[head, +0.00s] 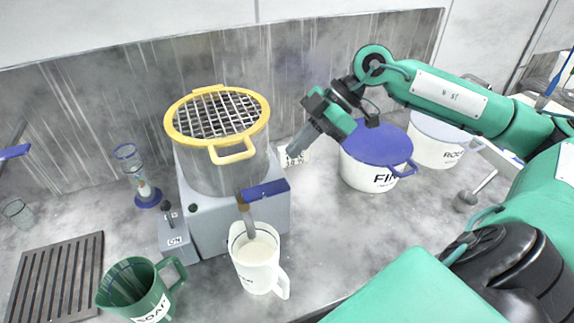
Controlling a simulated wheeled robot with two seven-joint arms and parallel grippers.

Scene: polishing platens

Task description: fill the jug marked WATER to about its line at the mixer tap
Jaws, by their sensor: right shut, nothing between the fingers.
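A white jug (257,262) stands upright at the front of the grey unit, its handle to the right. No marking WATER is readable. My right gripper (293,152) is shut and empty, pointing down-left, right of the steel pot and well above the white jug. My left gripper is not in view.
A steel pot with a yellow-rimmed grating (217,115) sits on the grey unit (265,215). A blue-lidded pot (370,175) and another white pot (437,140) stand to the right. A slatted drain plate (57,275) lies front left. A glass cylinder (130,160) stands behind it.

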